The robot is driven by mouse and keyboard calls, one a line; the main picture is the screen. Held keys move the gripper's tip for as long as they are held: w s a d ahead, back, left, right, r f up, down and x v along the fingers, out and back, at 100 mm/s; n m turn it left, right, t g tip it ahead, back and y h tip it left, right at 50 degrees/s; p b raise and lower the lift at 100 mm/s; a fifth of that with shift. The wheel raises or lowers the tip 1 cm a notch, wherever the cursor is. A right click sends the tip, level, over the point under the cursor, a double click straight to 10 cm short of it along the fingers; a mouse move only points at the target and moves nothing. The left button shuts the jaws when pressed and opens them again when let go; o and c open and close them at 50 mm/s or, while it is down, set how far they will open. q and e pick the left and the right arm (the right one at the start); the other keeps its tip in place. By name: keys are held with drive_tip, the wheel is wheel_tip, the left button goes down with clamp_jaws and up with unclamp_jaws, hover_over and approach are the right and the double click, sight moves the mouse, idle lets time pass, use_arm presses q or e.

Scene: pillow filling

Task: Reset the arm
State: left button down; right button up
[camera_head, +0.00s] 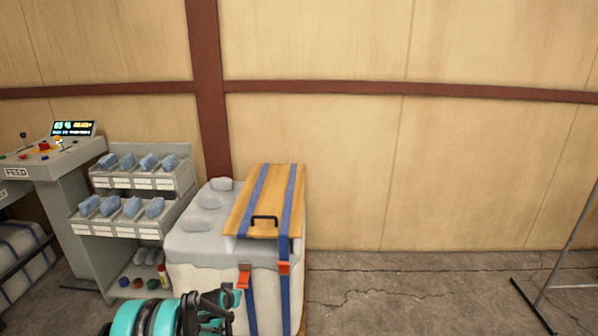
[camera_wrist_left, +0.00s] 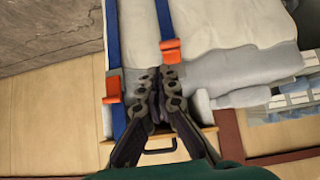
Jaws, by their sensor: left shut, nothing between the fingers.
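My left gripper (camera_head: 236,295) is low in the head view, in front of the white padded bale (camera_head: 185,280). Its fingers are together with nothing between them. In the left wrist view my left gripper (camera_wrist_left: 155,85) shows dark linked fingers, with the bale (camera_wrist_left: 225,25), blue straps and orange buckles (camera_wrist_left: 170,45) beyond or beside them. I cannot tell whether it touches the bale. A wooden board (camera_head: 240,205) with a black handle (camera_head: 264,220) lies on top under two blue straps. My right gripper is not in view.
Left of the bale stands a grey rack (camera_head: 130,215) with blue-grey bundles in its trays. A control console (camera_head: 50,150) marked FEED is at the far left. A thin metal stand (camera_head: 570,250) is at the right. The floor (camera_head: 400,290) between is clear.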

use_arm(q)
drive_tip(key=s+d+r+g, duration=0.1)
drive_tip(key=s+d+r, duration=0.2)
drive_tip(key=s+r, duration=1.45)
drive_tip(key=s+d+r+g, duration=0.1)
drive_tip(key=s+d, duration=0.1)
drive_tip(key=s, duration=2.1)
drive_tip(key=shift+s+r+g+y, duration=0.25)
drive_tip(key=shift+g+y, duration=0.05)
